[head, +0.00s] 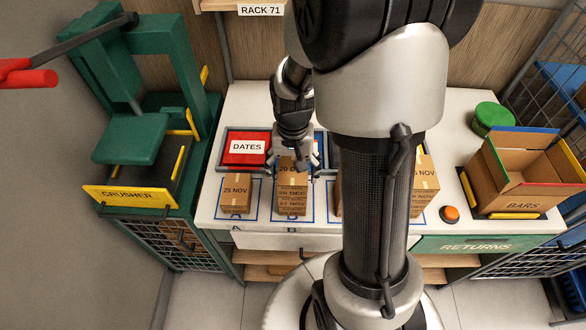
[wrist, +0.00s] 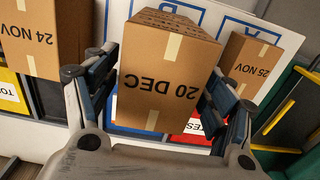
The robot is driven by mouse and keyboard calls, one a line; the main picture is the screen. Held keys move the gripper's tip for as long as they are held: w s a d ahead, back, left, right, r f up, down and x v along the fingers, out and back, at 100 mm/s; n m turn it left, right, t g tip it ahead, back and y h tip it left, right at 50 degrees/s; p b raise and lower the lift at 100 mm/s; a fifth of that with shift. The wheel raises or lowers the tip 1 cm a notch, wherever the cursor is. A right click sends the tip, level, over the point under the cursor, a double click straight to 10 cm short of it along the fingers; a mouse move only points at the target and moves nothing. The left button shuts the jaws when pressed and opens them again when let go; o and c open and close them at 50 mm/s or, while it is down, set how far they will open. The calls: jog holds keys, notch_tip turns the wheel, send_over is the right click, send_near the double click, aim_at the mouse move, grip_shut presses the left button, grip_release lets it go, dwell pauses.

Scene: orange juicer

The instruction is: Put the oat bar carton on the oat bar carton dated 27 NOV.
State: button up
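A stack of brown oat bar cartons stands on the second marked square of the white counter. Its top carton, dated 20 DEC (head: 288,170), also fills the middle of the wrist view (wrist: 165,75). My gripper (head: 296,160) is over this stack, pointing down, with one finger on each side of the top carton. In the wrist view, a small gap shows between the left finger and the carton; the fingers look open. The carton appears to rest on the stack.
A 25 NOV carton (head: 236,192) stands left; a 24 NOV carton (wrist: 42,38) stands on the other side. My arm hides part of the counter. A red DATES tray (head: 246,146) lies behind. The green crusher (head: 130,140) is left; an open BARS box (head: 520,190) is right.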

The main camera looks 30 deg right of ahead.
aim_at(293, 167)
dwell(0.3)
notch_tip(293, 167, up, 12)
jog(key=p, duration=0.3)
jog(key=s+a+r+n+t, duration=0.1)
jog(key=s+a+r+n, duration=0.1)
jog(key=s+a+r, duration=0.1)
jog(key=s+a+r+n+t, duration=0.2)
jog(key=s+a+r, duration=0.2)
jog(key=s, duration=0.2)
jog(key=s+a+r+n+t, duration=0.1)
jog(key=s+a+r+n, duration=0.1)
jog(key=s+a+r, duration=0.1)
jog(key=shift+s+a+r+n+t, duration=0.35)
jog(key=shift+s+r, duration=0.25)
jog(key=shift+s, duration=0.2)
